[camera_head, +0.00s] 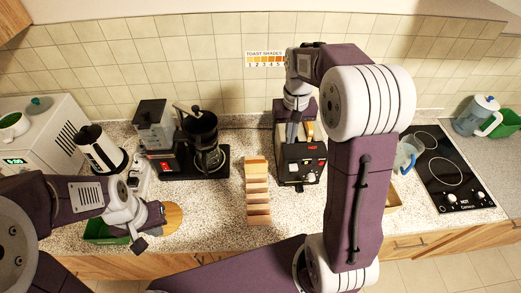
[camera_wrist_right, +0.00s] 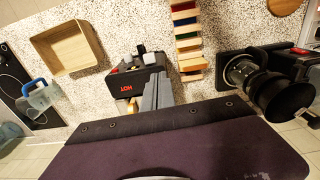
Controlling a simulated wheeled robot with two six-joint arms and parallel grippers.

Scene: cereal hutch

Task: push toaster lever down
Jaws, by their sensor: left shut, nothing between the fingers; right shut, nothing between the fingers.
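The black toaster (camera_head: 302,165) stands on the counter, with a lit red "HOT" sign on top; it also shows in the right wrist view (camera_wrist_right: 128,86). A small dark knob (camera_head: 299,188) sticks out at its front, possibly the lever; I cannot tell its height. My right gripper (camera_head: 292,138) is shut and empty, reaching down at the toaster's left side. In the right wrist view its fingers (camera_wrist_right: 156,92) overlap the toaster; contact is unclear. My left gripper (camera_head: 139,243) is shut and empty over the front left counter.
A wooden rack with colored slats (camera_head: 257,190) stands just left of the toaster. A coffee machine (camera_head: 203,145) is further left. A wooden box (camera_wrist_right: 66,47), a blue-handled jug (camera_head: 407,155) and the cooktop (camera_head: 445,170) lie to the right.

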